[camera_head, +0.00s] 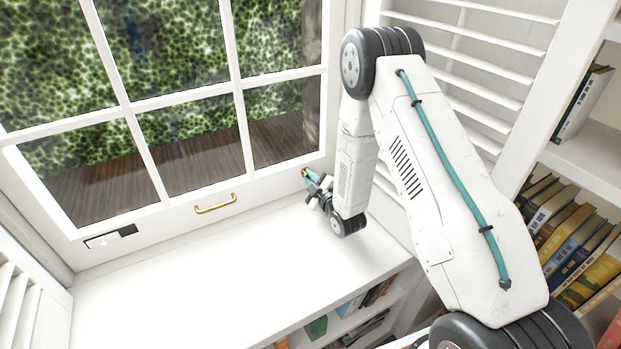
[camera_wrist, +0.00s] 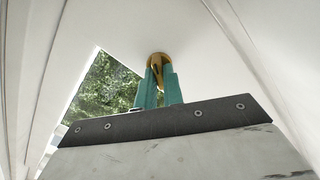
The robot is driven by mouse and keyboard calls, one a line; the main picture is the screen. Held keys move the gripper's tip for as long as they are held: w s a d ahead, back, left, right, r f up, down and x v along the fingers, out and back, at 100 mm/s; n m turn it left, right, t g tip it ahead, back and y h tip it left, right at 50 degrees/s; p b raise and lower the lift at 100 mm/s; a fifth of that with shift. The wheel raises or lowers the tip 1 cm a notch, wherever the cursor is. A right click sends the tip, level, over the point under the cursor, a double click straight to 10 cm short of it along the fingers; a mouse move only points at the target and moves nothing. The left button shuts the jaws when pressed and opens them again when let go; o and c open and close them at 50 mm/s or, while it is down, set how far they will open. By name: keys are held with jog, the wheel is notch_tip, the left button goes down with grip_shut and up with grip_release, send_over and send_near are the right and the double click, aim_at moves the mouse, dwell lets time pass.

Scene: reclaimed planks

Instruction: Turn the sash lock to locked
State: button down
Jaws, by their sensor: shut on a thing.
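The brass sash lock (camera_head: 304,172) is at the lower right of the white window frame in the head view, small and partly hidden by my fingers. In the wrist view the sash lock (camera_wrist: 158,58) shows as a round brass plate with a brass lever below it. My gripper (camera_head: 312,181) reaches it from the right side. In the wrist view the teal fingers of my gripper (camera_wrist: 158,82) stand on both sides of the lever and are shut on it. Whether the lock is turned to locked cannot be told.
A brass pull handle (camera_head: 215,204) sits on the window's bottom rail. A small black and white plate (camera_head: 110,237) is at its left end. The white sill (camera_head: 200,275) below is clear. White shutters (camera_head: 465,60) and a bookshelf (camera_head: 585,140) with books stand at the right.

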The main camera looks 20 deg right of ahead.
jog(key=shift+m, duration=0.3)
jog(key=c, duration=1.5)
grip_release()
jog(key=shift+s, duration=0.1)
jog(key=s, duration=0.2)
jog(key=s+d, duration=0.1)
jog(key=s, duration=0.4)
jog(key=shift+s+d, duration=0.25)
